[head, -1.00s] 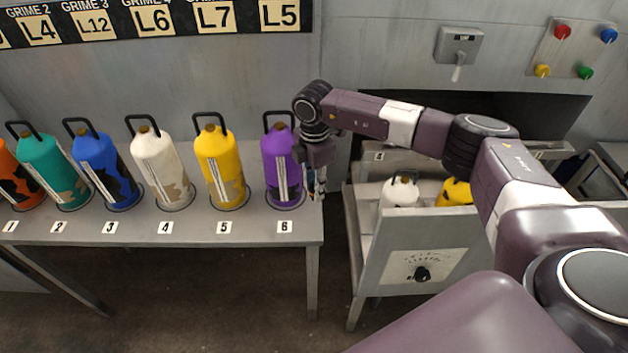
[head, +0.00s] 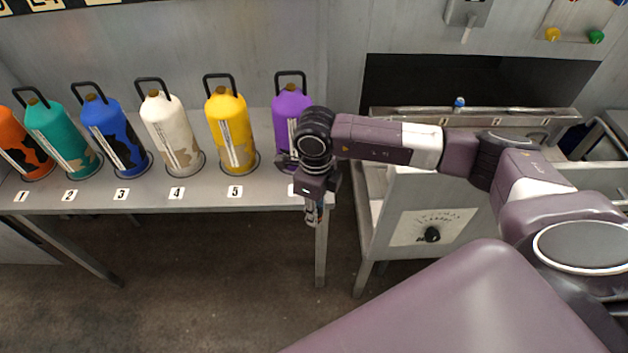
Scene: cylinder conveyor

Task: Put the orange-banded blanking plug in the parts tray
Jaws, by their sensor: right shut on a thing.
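My right gripper (head: 313,217) points down just in front of the right end of the grey table (head: 262,197), near the label of the purple cylinder (head: 289,112). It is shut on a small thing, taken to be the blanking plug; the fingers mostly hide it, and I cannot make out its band. A small blue-topped piece (head: 459,102) stands on the back ledge of the conveyor unit at the right. I cannot pick out the parts tray. My left gripper is not in view.
Several capped cylinders with black handles stand along the table, including a yellow one (head: 231,130) and a white one (head: 170,130). The conveyor unit (head: 402,210) with a dial stands right of the table, past a narrow gap. Open floor lies in front.

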